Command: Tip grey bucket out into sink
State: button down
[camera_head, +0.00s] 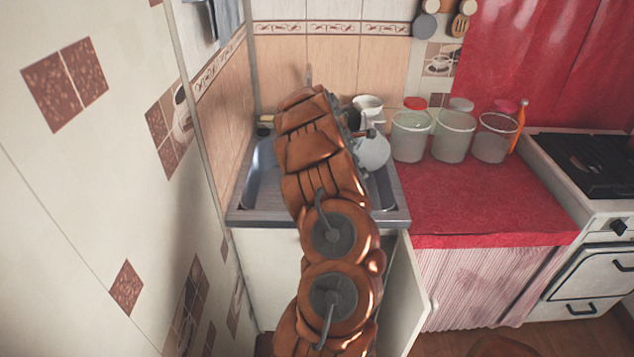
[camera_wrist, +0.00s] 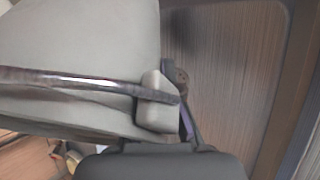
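The grey bucket (camera_wrist: 85,50) fills the upper left of the wrist view, very close to the camera, with its metal bail handle (camera_wrist: 75,82) and a side lug (camera_wrist: 158,102) showing. My gripper (camera_wrist: 182,108) is at the lug and appears shut on the bucket's edge; its fingertips are mostly hidden. In the head view my arm covers the gripper, and a pale rounded part of the bucket (camera_head: 373,152) shows right of the arm, tilted over the sink (camera_head: 262,168). The bucket's opening and contents are hidden. Brushed sink metal (camera_wrist: 225,80) shows beside the bucket.
Several translucent jars (camera_head: 410,138) stand right of the sink on the red oilcloth counter (camera_head: 450,195). A white pitcher (camera_head: 368,105) stands behind the sink. The tiled wall (camera_head: 225,110) is close on the left. A stove (camera_head: 590,190) is far right. A cabinet door (camera_head: 405,300) hangs open below.

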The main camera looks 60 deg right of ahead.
jog(key=shift+s+d+f+g+h+b, duration=0.1)
jog(key=shift+f+g+h+b, duration=0.35)
jog(key=shift+b, duration=0.6)
jog(key=shift+f+h+b, duration=0.25)
jog(key=shift+f+b, duration=0.05)
jog(key=shift+b, duration=0.85)
jog(key=g+h+b, duration=0.1)
jog(key=b, duration=0.2)
jog(key=g+b, duration=0.1)
jog(key=b, duration=0.3)
jog(key=shift+w+a+f+n+h, duration=0.3)
jog(key=shift+a+f+h, duration=0.05)
jog(key=shift+f+h, duration=0.05)
jog(key=shift+f+b, duration=0.1)
jog(key=shift+b, duration=0.45)
jog(key=shift+w+a+r+g+h+b, duration=0.6)
jog(key=shift+w+g+h+b, duration=0.15)
jog(key=shift+b, duration=0.85)
jog(key=shift+s, duration=0.1)
